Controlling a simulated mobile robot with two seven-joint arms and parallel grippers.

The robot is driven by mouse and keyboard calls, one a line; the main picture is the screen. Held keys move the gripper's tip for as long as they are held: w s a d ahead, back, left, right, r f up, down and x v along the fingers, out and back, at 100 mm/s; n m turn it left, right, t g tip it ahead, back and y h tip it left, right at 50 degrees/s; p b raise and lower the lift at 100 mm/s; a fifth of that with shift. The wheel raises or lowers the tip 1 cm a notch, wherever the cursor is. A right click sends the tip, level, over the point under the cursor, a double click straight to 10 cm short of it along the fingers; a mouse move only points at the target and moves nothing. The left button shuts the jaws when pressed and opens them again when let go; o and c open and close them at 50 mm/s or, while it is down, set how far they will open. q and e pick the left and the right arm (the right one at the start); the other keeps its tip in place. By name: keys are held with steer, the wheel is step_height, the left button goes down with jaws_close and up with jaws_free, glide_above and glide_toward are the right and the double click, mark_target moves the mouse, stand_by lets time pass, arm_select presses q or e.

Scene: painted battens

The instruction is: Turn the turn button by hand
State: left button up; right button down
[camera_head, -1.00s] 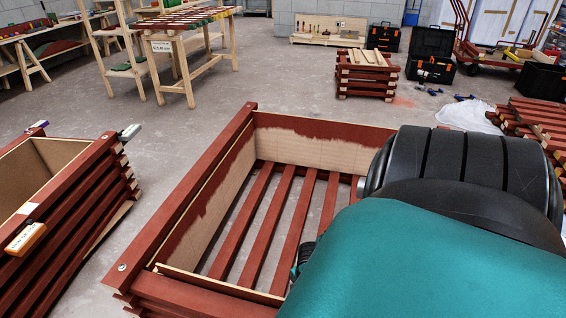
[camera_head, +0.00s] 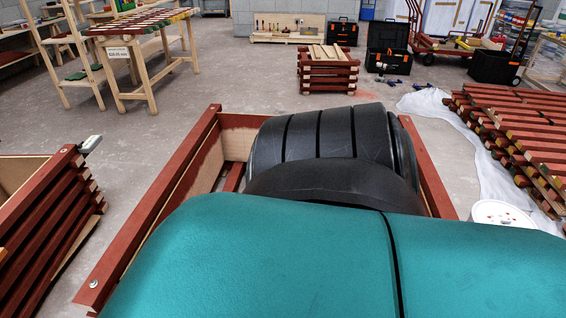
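I cannot make out a turn button in this view. A red-painted slatted crate (camera_head: 160,205) stands right in front of me, with a round metal screw head (camera_head: 94,284) on its near left corner. A teal and black link of my own arm covers most of the crate's inside and its near side. Neither of my grippers shows.
A second red slatted crate (camera_head: 45,205) stands at the left, with a small grey-white object (camera_head: 90,144) at its corner. Stacked red battens (camera_head: 520,130) lie on a white sheet (camera_head: 430,103) at the right, near a white bucket (camera_head: 500,213).

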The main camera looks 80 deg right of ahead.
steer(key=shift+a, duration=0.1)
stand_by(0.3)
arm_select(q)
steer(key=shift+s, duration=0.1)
arm_select(e)
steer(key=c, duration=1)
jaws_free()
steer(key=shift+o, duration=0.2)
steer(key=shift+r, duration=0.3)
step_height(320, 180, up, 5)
steer(key=p, duration=0.2)
steer(key=shift+p, duration=0.4)
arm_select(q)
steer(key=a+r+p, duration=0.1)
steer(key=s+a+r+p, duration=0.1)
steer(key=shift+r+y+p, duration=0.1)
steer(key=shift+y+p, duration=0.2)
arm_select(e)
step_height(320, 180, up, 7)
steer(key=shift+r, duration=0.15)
